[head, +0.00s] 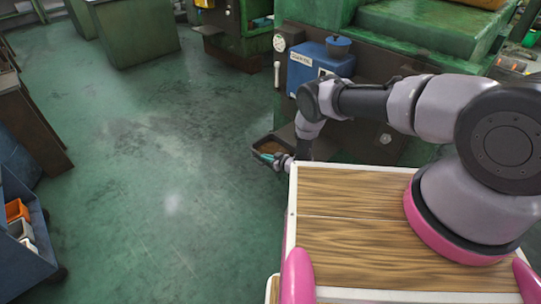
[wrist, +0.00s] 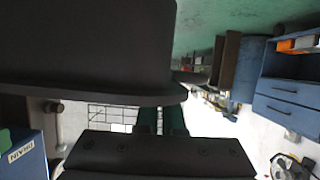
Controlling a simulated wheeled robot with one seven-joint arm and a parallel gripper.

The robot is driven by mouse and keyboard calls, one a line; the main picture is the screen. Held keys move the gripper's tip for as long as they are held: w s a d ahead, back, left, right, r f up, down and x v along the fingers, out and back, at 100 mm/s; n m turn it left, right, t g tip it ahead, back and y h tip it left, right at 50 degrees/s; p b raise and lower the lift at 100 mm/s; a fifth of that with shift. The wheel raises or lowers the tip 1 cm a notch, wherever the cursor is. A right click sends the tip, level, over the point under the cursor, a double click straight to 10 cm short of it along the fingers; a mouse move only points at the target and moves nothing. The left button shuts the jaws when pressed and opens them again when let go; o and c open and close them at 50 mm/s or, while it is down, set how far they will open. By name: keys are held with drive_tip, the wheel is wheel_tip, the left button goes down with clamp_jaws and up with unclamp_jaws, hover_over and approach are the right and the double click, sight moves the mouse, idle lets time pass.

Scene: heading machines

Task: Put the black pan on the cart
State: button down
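The black pan (head: 270,147) is a small dark tray with a brownish inside, beside the green machine just beyond my wooden deck in the head view. In the wrist view the pan (wrist: 85,45) fills the upper left as a large black shape with a flat rim. My gripper (head: 267,157) is at the pan's near edge; its green fingers (wrist: 160,121) are close together and meet the rim, appearing shut on it. The fingertips are hidden behind the pan. A blue cart (head: 22,262) with orange and white bins stands at the far left.
The green machine (head: 410,32) with a blue box (head: 318,66) stands right beside my arm. Dark brown furniture (head: 25,125) is at the left edge. Open green floor (head: 150,190) lies between the machine and the blue cart. Another green cabinet (head: 135,33) stands behind.

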drive_tip(key=s+a+r, duration=0.2)
drive_tip(key=s+a, duration=0.6)
drive_tip(key=s, duration=0.1)
drive_tip(key=s+a+r, duration=0.3)
drive_tip(key=s+a, duration=0.5)
drive_tip(key=s, duration=0.1)
drive_tip(key=shift+s, duration=0.4)
idle(0.6)
idle(0.5)
